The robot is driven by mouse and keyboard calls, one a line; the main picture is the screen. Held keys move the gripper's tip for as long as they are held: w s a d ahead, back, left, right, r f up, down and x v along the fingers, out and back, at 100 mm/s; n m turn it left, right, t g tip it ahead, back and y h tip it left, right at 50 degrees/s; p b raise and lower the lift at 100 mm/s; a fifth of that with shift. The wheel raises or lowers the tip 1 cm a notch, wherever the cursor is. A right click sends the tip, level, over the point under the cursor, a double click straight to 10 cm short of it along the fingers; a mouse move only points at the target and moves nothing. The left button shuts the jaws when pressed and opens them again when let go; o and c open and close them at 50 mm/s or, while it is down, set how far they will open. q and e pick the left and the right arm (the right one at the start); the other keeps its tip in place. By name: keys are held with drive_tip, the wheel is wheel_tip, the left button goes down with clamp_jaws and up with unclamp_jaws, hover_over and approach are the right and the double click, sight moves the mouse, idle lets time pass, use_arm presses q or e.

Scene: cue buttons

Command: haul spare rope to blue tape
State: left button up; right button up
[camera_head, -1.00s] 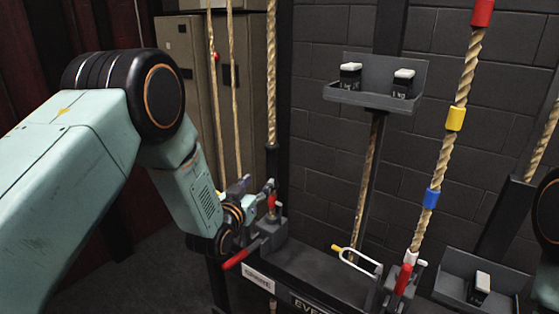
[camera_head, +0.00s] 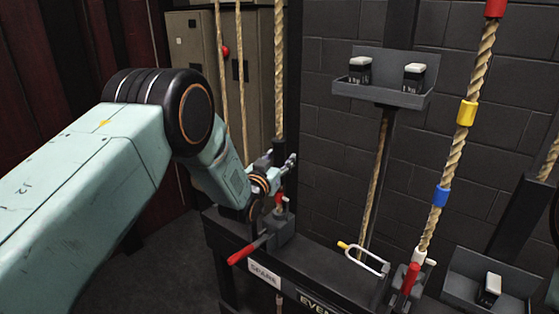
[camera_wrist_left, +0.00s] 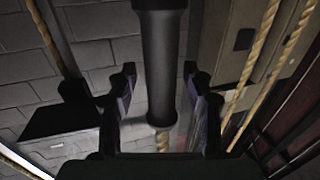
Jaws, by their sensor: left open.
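The spare rope (camera_head: 280,70) hangs in the left half of the head view. Its lower part runs into a black sleeve (camera_head: 279,148) above a rope lock with a red lever (camera_head: 247,250) and a label reading SPARE (camera_head: 264,274). My left gripper (camera_head: 284,166) is open at the sleeve. In the left wrist view the black sleeve (camera_wrist_left: 160,65) stands between the spread fingers (camera_wrist_left: 160,95), with a bit of rope (camera_wrist_left: 163,141) beyond it; contact is unclear. The blue tape (camera_head: 441,196) is on another rope (camera_head: 459,150) at the right. My right gripper is out of view.
That rope also bears yellow (camera_head: 467,112), red (camera_head: 494,8) and white tape. A weight shelf (camera_head: 378,95) hangs behind; a tray (camera_head: 462,292) is at right.

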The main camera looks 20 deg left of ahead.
use_arm(q)
drive_tip(key=shift+a, duration=0.2)
drive_tip(key=shift+w+d+f, duration=0.1)
drive_tip(key=shift+w+d, duration=0.1)
drive_tip(key=shift+d, duration=0.1)
drive_tip(key=c, duration=0.3)
drive_tip(key=shift+s+a, duration=0.15)
drive_tip(key=shift+a, duration=0.05)
drive_tip(key=c, duration=0.5)
drive_tip(key=shift+d, duration=0.1)
clamp_jaws()
